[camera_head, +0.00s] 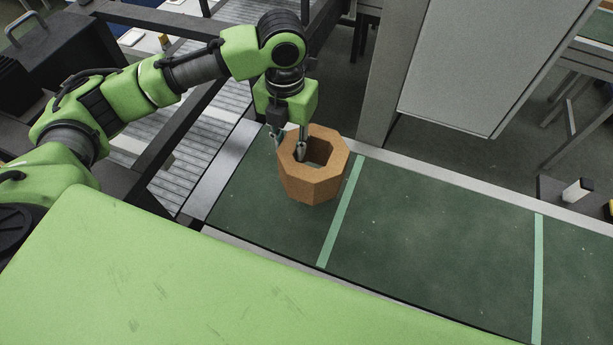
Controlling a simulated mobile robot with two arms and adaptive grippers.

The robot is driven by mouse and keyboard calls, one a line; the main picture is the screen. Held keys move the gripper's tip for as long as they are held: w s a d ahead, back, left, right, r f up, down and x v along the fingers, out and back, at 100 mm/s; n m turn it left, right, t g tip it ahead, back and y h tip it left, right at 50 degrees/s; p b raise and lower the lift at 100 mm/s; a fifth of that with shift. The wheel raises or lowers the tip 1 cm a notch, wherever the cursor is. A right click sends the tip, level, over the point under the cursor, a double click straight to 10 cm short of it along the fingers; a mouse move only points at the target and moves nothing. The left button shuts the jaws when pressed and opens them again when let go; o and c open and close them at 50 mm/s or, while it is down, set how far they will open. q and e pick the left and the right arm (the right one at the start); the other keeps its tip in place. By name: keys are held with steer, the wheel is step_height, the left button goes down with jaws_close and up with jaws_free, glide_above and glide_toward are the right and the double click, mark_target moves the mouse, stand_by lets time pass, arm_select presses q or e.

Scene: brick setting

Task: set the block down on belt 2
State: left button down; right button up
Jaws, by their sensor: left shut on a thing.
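The block (312,188) is a brown octagonal ring with a hole through its middle. My left gripper (290,150) points down and is shut on the block's left wall, with one finger inside the hole and the other outside. The block is upright over the left end of the dark green belt (430,238), left of a light green cross stripe. I cannot tell whether its underside touches the belt. No number shows on the belt. My right gripper is out of view.
A grey roller conveyor (205,125) lies left of the belt's end. A grey post (388,75) and a pale panel (480,60) stand behind the belt. A small dark fixture (572,193) is beyond the belt at right. The belt's middle and right are clear.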

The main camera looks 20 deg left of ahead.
arm_select(q)
step_height(320, 180, down, 9)
steer(key=shift+f+p, duration=0.1)
steer(key=shift+p, duration=0.95)
steer(key=c, duration=1.7)
jaws_free()
steer(key=shift+s+f, duration=0.1)
steer(key=shift+r+b, duration=0.3)
steer(key=shift+r, duration=0.25)
step_height(320, 180, up, 10)
steer(key=shift+r+b, duration=0.15)
steer(key=shift+b, duration=1.05)
steer(key=shift+r, duration=0.4)
